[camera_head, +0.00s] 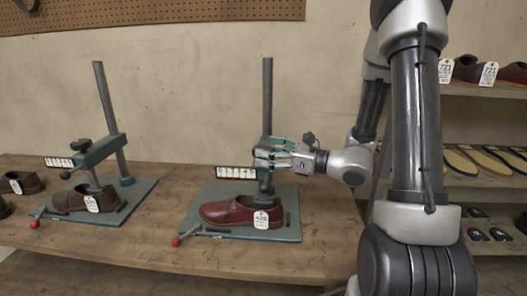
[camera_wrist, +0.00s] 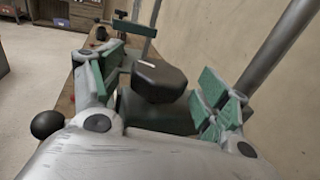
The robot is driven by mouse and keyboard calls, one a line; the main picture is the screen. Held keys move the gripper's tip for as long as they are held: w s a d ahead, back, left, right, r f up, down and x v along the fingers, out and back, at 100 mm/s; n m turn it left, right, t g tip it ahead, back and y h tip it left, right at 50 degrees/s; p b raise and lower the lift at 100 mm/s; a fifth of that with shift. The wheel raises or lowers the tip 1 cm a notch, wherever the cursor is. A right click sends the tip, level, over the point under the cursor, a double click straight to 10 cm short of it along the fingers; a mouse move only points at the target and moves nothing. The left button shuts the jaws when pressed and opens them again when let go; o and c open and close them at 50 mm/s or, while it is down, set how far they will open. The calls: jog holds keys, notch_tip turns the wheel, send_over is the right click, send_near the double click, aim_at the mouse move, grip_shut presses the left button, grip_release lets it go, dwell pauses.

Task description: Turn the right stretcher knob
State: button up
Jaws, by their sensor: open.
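The right stretcher (camera_head: 268,98) has a grey post on a green base plate, with a dark red shoe (camera_head: 226,211) on it. Its dark knob (camera_wrist: 158,80) shows in the wrist view between the two green-padded fingers of my gripper (camera_wrist: 155,88), with visible gaps on both sides. In the head view my gripper (camera_head: 266,153) reaches in from the right at the height of the stretcher's arm. It covers the knob there. The gripper is open and holds nothing.
A left stretcher (camera_head: 104,150) with a brown shoe (camera_head: 84,199) stands apart on the wooden bench (camera_head: 150,250). Red-ended levers (camera_head: 177,241) lie at the plates' front. The right post (camera_wrist: 280,52) is close to my right finger. Shelves (camera_head: 490,180) stand at right.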

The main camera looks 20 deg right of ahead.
jog(key=v, duration=1)
